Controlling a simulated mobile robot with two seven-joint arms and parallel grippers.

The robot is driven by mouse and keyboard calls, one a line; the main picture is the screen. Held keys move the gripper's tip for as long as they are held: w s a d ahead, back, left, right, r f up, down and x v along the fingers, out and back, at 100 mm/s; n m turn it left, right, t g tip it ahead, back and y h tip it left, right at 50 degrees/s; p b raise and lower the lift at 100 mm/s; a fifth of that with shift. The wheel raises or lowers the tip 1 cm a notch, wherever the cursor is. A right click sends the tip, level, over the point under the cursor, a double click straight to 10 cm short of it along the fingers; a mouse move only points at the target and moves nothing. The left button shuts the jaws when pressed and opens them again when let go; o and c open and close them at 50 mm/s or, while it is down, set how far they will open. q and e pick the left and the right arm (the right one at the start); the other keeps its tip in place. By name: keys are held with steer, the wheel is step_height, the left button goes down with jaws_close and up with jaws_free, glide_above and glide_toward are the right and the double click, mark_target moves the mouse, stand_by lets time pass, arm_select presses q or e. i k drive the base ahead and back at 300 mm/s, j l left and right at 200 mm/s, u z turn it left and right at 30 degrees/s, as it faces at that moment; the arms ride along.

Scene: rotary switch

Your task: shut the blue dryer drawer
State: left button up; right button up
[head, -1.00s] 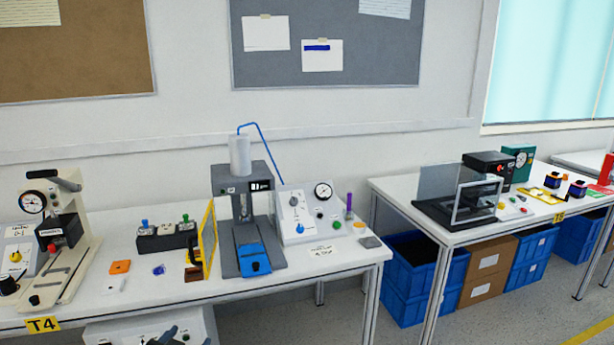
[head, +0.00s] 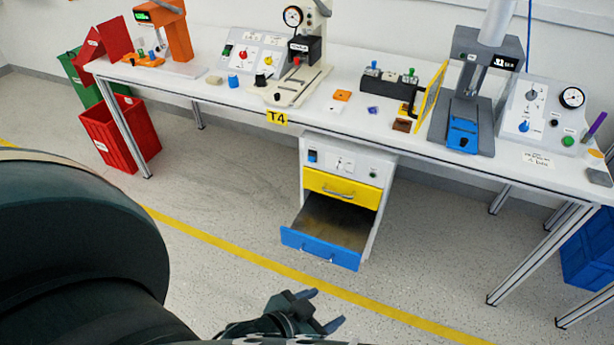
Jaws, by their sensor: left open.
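The dryer is a white cabinet (head: 384,170) under the table marked T4. It has a control panel on top, a shut yellow drawer (head: 342,188) and, below that, a blue drawer (head: 320,249) that is pulled well out, its brown inside showing. My left gripper (head: 326,308) is low in front of the blue drawer, apart from it, with its fingers spread and nothing between them. My right gripper is not in view.
The long white table (head: 350,118) carries several devices above the cabinet. A red bin (head: 120,131) stands at the left and a blue crate (head: 590,250) at the right. A yellow floor line (head: 240,254) crosses the floor, which is clear in front of the drawer.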

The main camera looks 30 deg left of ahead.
mark_target(328, 229)
steer(key=k+u, duration=0.15)
steer(key=u, duration=0.25)
steer(key=k+j+u, duration=0.1)
steer(key=u, duration=0.3)
steer(key=i+l+z, duration=0.35)
steer(key=i+l, duration=0.45)
steer(key=l, duration=0.1)
